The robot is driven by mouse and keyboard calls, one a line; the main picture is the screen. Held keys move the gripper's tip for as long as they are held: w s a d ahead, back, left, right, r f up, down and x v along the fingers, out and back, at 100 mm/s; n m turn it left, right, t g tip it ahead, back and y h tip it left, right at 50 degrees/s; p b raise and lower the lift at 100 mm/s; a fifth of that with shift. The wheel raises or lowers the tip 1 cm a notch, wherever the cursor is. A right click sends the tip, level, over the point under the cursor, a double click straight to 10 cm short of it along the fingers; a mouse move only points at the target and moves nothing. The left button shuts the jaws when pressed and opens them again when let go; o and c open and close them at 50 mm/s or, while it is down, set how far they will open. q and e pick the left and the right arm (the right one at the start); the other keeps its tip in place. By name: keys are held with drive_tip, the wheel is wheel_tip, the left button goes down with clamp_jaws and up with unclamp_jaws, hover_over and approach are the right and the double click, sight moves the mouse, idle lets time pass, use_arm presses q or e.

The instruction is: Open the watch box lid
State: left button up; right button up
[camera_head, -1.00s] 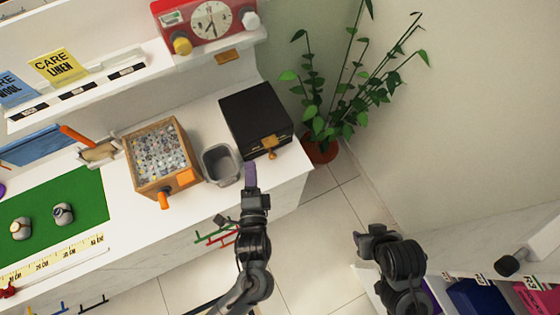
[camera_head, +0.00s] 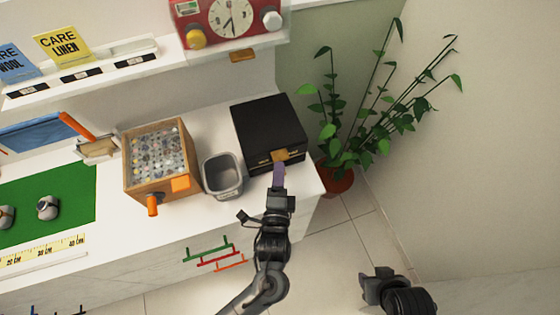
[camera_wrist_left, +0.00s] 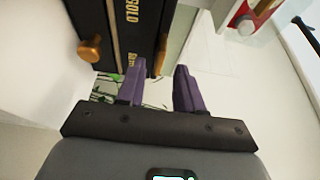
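The watch box (camera_head: 267,125) is a black box with its lid down, at the right end of the white counter. A gold tab (camera_head: 280,156) sits at its front edge. My left gripper (camera_head: 279,172) has purple fingers just in front of that tab; contact cannot be told. In the left wrist view the fingers (camera_wrist_left: 160,85) are apart with nothing between them. The box front (camera_wrist_left: 125,25) there shows gold lettering, a gold knob (camera_wrist_left: 90,48) and a second gold piece (camera_wrist_left: 161,54) by the left finger's tip. My right gripper (camera_head: 377,285) is low at the right, its fingers unclear.
A grey bin (camera_head: 222,176) and a wooden crate of small items (camera_head: 158,160) stand left of the box. A potted plant (camera_head: 338,180) is close on its right. A shelf with a red clock scale (camera_head: 230,20) overhangs behind. Floor in front is open.

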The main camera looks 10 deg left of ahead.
use_arm(q)
drive_tip(key=shift+w+a, duration=0.15)
drive_tip(key=shift+w, duration=1.9)
drive_tip(key=shift+c, duration=0.4)
clamp_jaws()
